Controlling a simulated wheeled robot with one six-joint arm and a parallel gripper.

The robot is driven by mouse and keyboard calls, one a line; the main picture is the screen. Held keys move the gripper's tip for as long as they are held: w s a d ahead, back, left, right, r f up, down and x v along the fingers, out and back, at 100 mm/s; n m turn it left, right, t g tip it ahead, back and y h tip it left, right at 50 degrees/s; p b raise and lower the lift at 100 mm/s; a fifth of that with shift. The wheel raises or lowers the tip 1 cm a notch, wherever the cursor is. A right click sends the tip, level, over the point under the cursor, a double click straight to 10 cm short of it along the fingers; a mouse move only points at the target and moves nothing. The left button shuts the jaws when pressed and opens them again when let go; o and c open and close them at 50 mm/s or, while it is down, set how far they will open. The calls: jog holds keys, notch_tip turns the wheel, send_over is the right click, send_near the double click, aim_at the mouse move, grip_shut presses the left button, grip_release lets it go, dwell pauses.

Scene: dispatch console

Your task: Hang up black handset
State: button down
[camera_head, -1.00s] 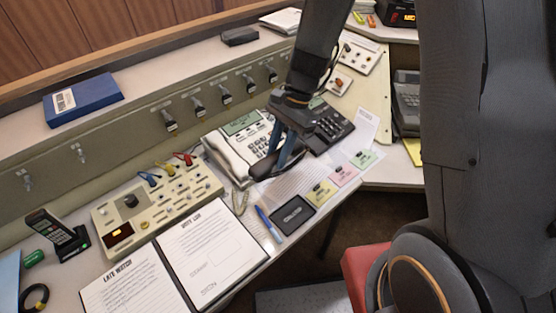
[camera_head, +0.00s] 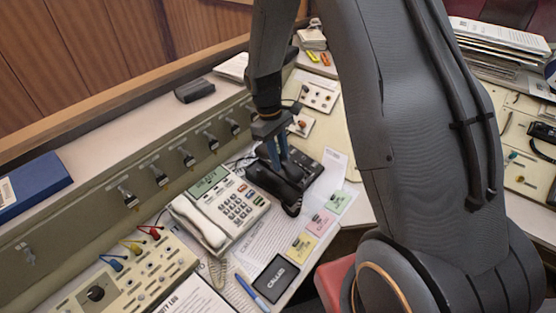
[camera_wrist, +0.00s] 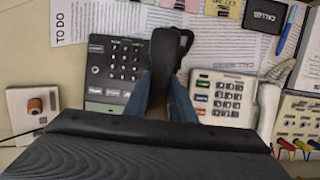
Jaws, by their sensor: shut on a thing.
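The black handset (camera_head: 282,187) is held between the blue fingers of my gripper (camera_head: 283,171). In the wrist view the handset (camera_wrist: 165,52) points away from my gripper (camera_wrist: 161,98). It appears over the side of the black desk phone (camera_head: 312,172) that faces the white phone, covering part of it. The black phone's keypad and display show in the wrist view (camera_wrist: 112,72). Whether the handset touches the phone is unclear, and its cradle is hidden.
The white phone (camera_head: 235,207), with its own handset in place, stands close beside the black phone. Paper sheets (camera_head: 268,240), colored notes (camera_head: 321,222) and a black pad (camera_head: 276,279) lie in front. A switch panel (camera_head: 150,190) runs behind. My arm blocks the right.

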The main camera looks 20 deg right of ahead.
jog(key=shift+w+a+f+b, duration=0.1)
jog(key=shift+a+f+b, duration=0.3)
jog(key=shift+a+f, duration=0.2)
jog(key=b, duration=0.4)
send_over(276, 183)
jog(key=f, duration=0.5)
jog(key=shift+w+a, duration=0.2)
jog(key=shift+w, duration=0.15)
jog(key=shift+s+r+p, duration=0.1)
jog(key=shift+p, duration=0.2)
jog(key=shift+f, duration=0.75)
dwell(1.0)
jog(key=c, duration=1.4)
grip_release()
jog(key=shift+a, duration=0.1)
